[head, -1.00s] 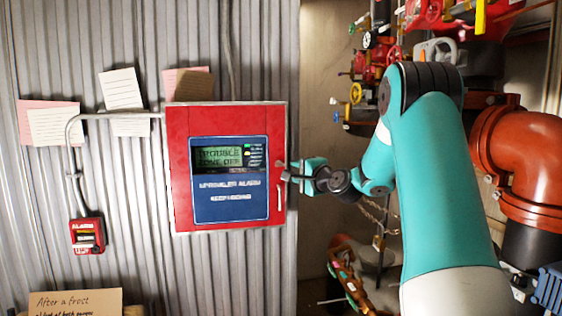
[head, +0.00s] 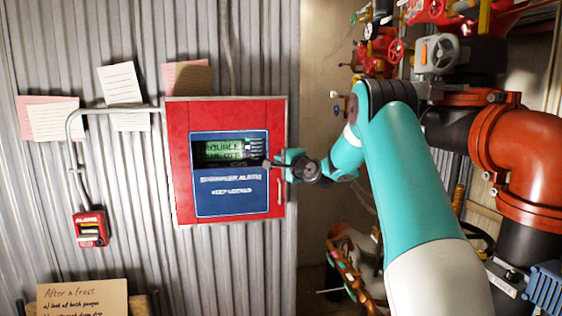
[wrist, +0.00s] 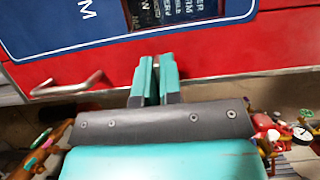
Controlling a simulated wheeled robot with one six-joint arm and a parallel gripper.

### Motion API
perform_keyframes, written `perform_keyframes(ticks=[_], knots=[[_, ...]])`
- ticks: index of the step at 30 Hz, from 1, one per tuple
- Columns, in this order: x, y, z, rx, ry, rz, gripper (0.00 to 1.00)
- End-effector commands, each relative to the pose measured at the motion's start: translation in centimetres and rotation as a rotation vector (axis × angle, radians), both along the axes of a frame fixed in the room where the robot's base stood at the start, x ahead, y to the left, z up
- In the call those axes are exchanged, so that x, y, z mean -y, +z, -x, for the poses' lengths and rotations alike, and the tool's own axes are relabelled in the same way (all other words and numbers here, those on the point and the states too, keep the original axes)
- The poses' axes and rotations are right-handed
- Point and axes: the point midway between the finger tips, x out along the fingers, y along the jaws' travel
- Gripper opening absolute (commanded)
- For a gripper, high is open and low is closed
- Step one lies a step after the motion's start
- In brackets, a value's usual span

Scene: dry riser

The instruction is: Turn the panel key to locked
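The red alarm panel (head: 178,190) is on the corrugated wall in the head view, its blue front (head: 230,205) reading "TROUBLE" on a green display and "KEEP LOCKED" below. My gripper (head: 269,164) is at the panel's right side, its tips over the blue front's right edge. In the wrist view, the fingers of my gripper (wrist: 155,65) point at the red face (wrist: 215,64) beside the blue front, close together with a narrow gap. I cannot make out the key or its lock in either view; the gripper may hide them.
A metal handle (head: 280,191) is on the panel's right edge, below my gripper; it also shows in the wrist view (wrist: 66,88). A red alarm box (head: 90,229) is at lower left. Red pipework (head: 530,150) and valves crowd the right side.

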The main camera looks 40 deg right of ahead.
Motion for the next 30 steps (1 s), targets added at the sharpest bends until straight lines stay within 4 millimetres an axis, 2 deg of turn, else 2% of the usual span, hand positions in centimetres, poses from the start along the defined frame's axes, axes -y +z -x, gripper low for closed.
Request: perform_keyframes(ticks=[14,30], knots=[[0.01,-0.02,0.03,-0.033,0.000,0.055,0.00],[-0.06,0.04,0.02,-0.258,0.000,0.439,0.00]])
